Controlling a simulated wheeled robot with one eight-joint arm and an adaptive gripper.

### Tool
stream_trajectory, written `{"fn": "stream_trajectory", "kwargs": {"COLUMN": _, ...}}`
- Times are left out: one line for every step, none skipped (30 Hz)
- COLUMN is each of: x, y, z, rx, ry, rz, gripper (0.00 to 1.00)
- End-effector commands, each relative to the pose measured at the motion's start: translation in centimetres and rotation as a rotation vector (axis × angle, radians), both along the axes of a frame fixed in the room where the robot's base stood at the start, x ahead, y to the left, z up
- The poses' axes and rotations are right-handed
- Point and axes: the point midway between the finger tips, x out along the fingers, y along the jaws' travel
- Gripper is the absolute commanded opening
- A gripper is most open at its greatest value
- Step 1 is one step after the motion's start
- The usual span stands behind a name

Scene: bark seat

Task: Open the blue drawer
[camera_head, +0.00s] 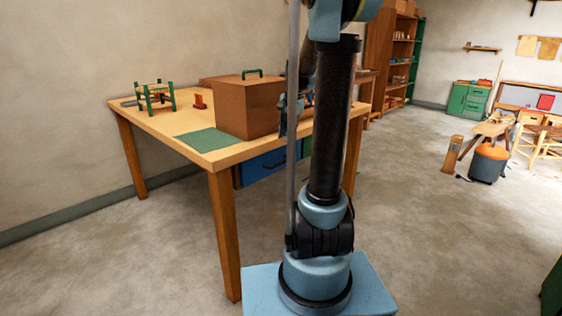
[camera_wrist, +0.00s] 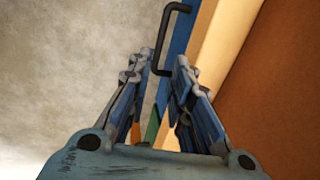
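The blue drawer (camera_head: 262,166) hangs under the near side of the wooden table and looks shut in the head view. My column and arm hide its right part. In the wrist view its blue front (camera_wrist: 184,30) is a narrow strip, with a black bar handle (camera_wrist: 163,40) standing out from it. My gripper (camera_wrist: 166,60) is open, with the handle showing between its two fingers. I cannot tell whether either finger touches it. In the head view my gripper (camera_head: 287,108) is partly hidden behind my arm, near the table edge.
The wooden table (camera_head: 165,121) carries a brown box (camera_head: 247,108), a green mat (camera_head: 208,139) and a small green-legged frame (camera_head: 155,96). A table leg (camera_head: 224,235) stands close to my base. Open floor (camera_head: 430,240) lies to the right.

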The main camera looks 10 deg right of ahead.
Motion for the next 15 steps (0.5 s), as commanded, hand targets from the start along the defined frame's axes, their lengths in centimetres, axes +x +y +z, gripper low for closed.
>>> {"fn": "stream_trajectory", "kwargs": {"x": 0.1, "y": 0.1, "z": -0.8, "rx": 0.0, "ry": 0.0, "rz": 0.001, "gripper": 0.2}}
{"fn": "stream_trajectory", "kwargs": {"x": 0.2, "y": 0.2, "z": -1.3, "rx": 0.0, "ry": 0.0, "rz": 0.001, "gripper": 0.2}}
{"fn": "stream_trajectory", "kwargs": {"x": 0.3, "y": 0.2, "z": -1.8, "rx": 0.0, "ry": 0.0, "rz": 0.001, "gripper": 0.2}}
{"fn": "stream_trajectory", "kwargs": {"x": 0.4, "y": 0.3, "z": -2.3, "rx": 0.0, "ry": 0.0, "rz": 0.001, "gripper": 0.2}}
{"fn": "stream_trajectory", "kwargs": {"x": 0.4, "y": 0.4, "z": -2.8, "rx": 0.0, "ry": 0.0, "rz": 0.001, "gripper": 0.2}}
{"fn": "stream_trajectory", "kwargs": {"x": 0.6, "y": 0.4, "z": -3.3, "rx": 0.0, "ry": 0.0, "rz": 0.001, "gripper": 0.2}}
{"fn": "stream_trajectory", "kwargs": {"x": 0.6, "y": 0.5, "z": -3.8, "rx": 0.0, "ry": 0.0, "rz": 0.001, "gripper": 0.2}}
{"fn": "stream_trajectory", "kwargs": {"x": 0.7, "y": 0.5, "z": -4.2, "rx": 0.0, "ry": 0.0, "rz": 0.001, "gripper": 0.2}}
{"fn": "stream_trajectory", "kwargs": {"x": 0.8, "y": 0.6, "z": -4.9, "rx": 0.0, "ry": 0.0, "rz": 0.001, "gripper": 0.2}}
{"fn": "stream_trajectory", "kwargs": {"x": 0.9, "y": 0.7, "z": -5.3, "rx": 0.0, "ry": 0.0, "rz": 0.001, "gripper": 0.2}}
{"fn": "stream_trajectory", "kwargs": {"x": 0.9, "y": 0.7, "z": -5.7, "rx": 0.0, "ry": 0.0, "rz": 0.001, "gripper": 0.2}}
{"fn": "stream_trajectory", "kwargs": {"x": 1.0, "y": 0.8, "z": -6.3, "rx": 0.0, "ry": 0.0, "rz": 0.001, "gripper": 0.2}}
{"fn": "stream_trajectory", "kwargs": {"x": 1.1, "y": 0.8, "z": -6.7, "rx": 0.0, "ry": 0.0, "rz": 0.001, "gripper": 0.2}}
{"fn": "stream_trajectory", "kwargs": {"x": 1.1, "y": 0.9, "z": -7.2, "rx": 0.0, "ry": 0.0, "rz": 0.001, "gripper": 0.2}}
{"fn": "stream_trajectory", "kwargs": {"x": 1.3, "y": 0.9, "z": -7.8, "rx": 0.0, "ry": 0.0, "rz": 0.001, "gripper": 0.2}}
